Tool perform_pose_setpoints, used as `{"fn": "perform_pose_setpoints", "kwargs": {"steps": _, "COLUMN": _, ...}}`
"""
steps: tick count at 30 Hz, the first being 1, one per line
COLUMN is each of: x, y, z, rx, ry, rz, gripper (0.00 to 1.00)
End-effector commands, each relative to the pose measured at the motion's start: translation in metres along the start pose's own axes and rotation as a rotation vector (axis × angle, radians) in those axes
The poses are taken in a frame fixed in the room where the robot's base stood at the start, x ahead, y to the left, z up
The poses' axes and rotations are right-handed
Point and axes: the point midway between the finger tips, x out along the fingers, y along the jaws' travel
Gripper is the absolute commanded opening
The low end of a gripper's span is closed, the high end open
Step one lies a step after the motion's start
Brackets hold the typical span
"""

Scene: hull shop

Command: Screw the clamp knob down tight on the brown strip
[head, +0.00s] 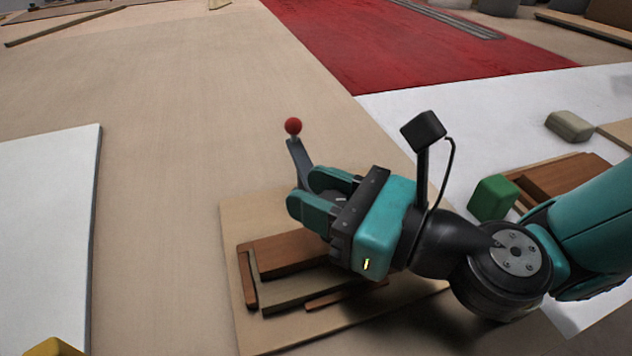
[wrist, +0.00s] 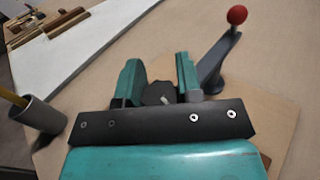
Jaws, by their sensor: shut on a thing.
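My gripper (head: 303,193) reaches in from the right over a tan board (head: 232,222), with its two green fingers closed around the dark clamp knob (wrist: 157,93). In the wrist view the lobed knob sits between the fingers (wrist: 159,65), near their base. Brown wooden pieces lie on the board under and in front of my gripper: a wide one (head: 285,252) and a thin one (head: 330,298). I cannot tell which is the brown strip the clamp bears on, since my gripper hides the spot below the knob. How tight the knob is cannot be seen.
A grey lever with a red ball (head: 293,126) stands close beyond the fingertips. A green block (head: 493,197) and more brown wood (head: 565,176) lie at the right by my arm. A grey cup (wrist: 40,113) stands at the left in the wrist view.

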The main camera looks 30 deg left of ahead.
Motion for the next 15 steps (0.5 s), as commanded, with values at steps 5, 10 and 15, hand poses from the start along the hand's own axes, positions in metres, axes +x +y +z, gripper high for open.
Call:
{"fn": "perform_pose_setpoints", "kwargs": {"steps": 5, "x": 0.0008, "y": -0.0014, "z": 0.0022, "rx": -0.001, "ry": 0.000, "rz": -0.164, "gripper": 0.10}}
{"fn": "perform_pose_setpoints", "kwargs": {"steps": 10, "x": 0.0006, "y": -0.0040, "z": 0.0031, "rx": -0.002, "ry": -0.001, "rz": -0.324, "gripper": 0.10}}
{"fn": "perform_pose_setpoints", "kwargs": {"steps": 15, "x": -0.0002, "y": -0.0065, "z": 0.0053, "rx": -0.002, "ry": -0.006, "rz": -0.478, "gripper": 0.09}}
